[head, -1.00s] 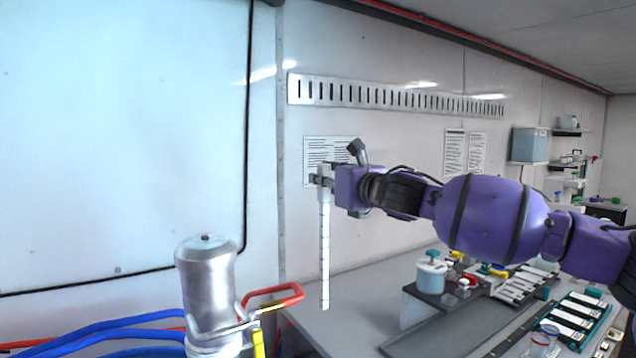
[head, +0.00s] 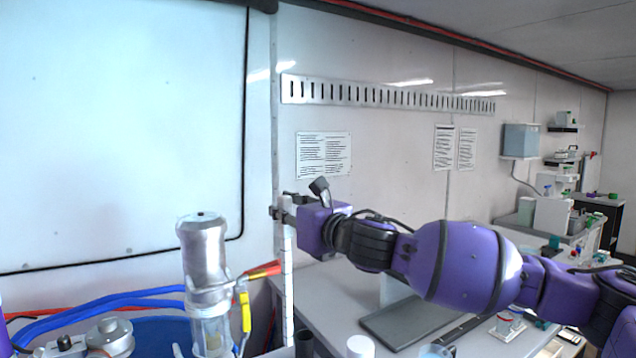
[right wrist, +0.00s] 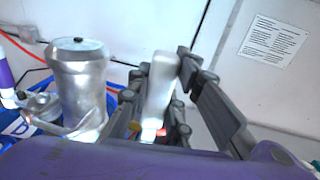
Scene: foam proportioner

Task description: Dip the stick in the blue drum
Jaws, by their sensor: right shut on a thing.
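The stick (head: 287,300) is long, white and thin with dark marks, and hangs upright below my right gripper (head: 282,213). In the right wrist view the stick (right wrist: 160,90) stands between the fingers of my right gripper (right wrist: 158,105), which is shut on it. The blue drum (head: 165,335) shows low in the head view, left of the stick and partly behind a metal cylinder. Its blue side also shows in the right wrist view (right wrist: 42,95). The stick's lower end is cut off or hidden at the bottom of the head view. My left gripper is not in view.
The silver pump-like cylinder (head: 203,250) with a yellow handle (head: 245,312) and red part stands between drum and stick. Blue hoses (head: 90,308) run left. A grey bench (head: 340,290) lies to the right, with a white-capped container (head: 360,346) in front.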

